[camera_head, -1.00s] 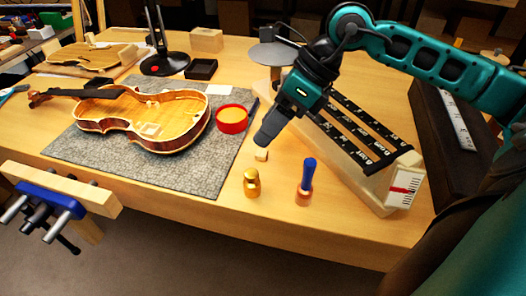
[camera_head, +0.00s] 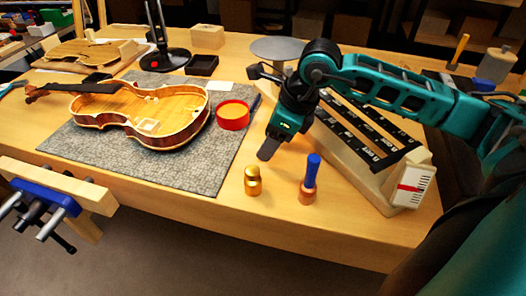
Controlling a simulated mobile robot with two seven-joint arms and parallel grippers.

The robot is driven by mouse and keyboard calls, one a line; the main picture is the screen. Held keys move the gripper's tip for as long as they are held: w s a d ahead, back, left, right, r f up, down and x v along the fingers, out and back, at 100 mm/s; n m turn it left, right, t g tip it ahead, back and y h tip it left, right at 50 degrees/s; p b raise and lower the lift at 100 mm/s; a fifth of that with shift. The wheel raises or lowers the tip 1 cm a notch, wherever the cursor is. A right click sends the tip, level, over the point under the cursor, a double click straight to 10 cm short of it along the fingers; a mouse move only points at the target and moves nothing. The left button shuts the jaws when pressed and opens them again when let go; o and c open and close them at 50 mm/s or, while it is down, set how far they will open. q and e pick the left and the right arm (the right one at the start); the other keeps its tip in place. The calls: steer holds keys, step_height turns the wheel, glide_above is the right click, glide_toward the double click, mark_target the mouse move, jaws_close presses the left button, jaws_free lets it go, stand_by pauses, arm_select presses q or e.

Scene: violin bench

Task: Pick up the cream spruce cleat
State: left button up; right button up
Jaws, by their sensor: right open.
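My right gripper (camera_head: 267,152) points down at the bench, just right of the grey mat's edge and behind the brass-coloured weight. It is open. The small cream cleat does not show now; my gripper covers the place where it sat on the bench, so I cannot tell whether it is between the fingers. My left gripper is out of view.
The open violin body (camera_head: 165,118) lies on the grey mat (camera_head: 195,175). A red tub (camera_head: 232,117) stands at the mat's right. A brass weight (camera_head: 252,182) and a blue-handled tool (camera_head: 309,178) stand in front. A long cream block with black strips (camera_head: 385,192) lies to the right.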

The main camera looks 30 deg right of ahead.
steer(key=shift+x, duration=0.9)
steer(key=shift+c, duration=0.2)
steer(key=shift+d, duration=0.1)
jaws_close()
